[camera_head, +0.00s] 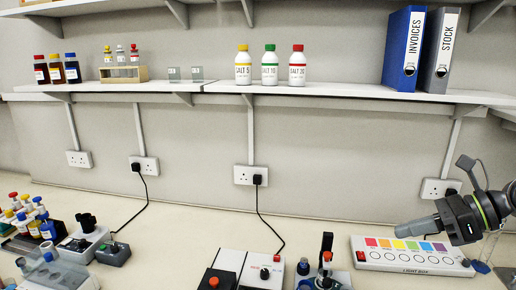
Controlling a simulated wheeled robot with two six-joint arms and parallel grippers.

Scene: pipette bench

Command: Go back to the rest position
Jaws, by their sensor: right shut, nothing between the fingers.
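My right gripper (402,230) reaches in from the right edge, pointing left. Its fingers are shut with nothing visible between them. It is in front of the light box (405,262) in the picture, over the row of coloured squares; how high above it I cannot tell. My left gripper is not in view.
The bench holds vials in a rack (22,240) at left, a small black-and-white device (88,240), a white unit with a black knob (262,270) and a dark upright device (325,262). A shelf (340,92) with bottles and binders runs above. Bench between devices is clear.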

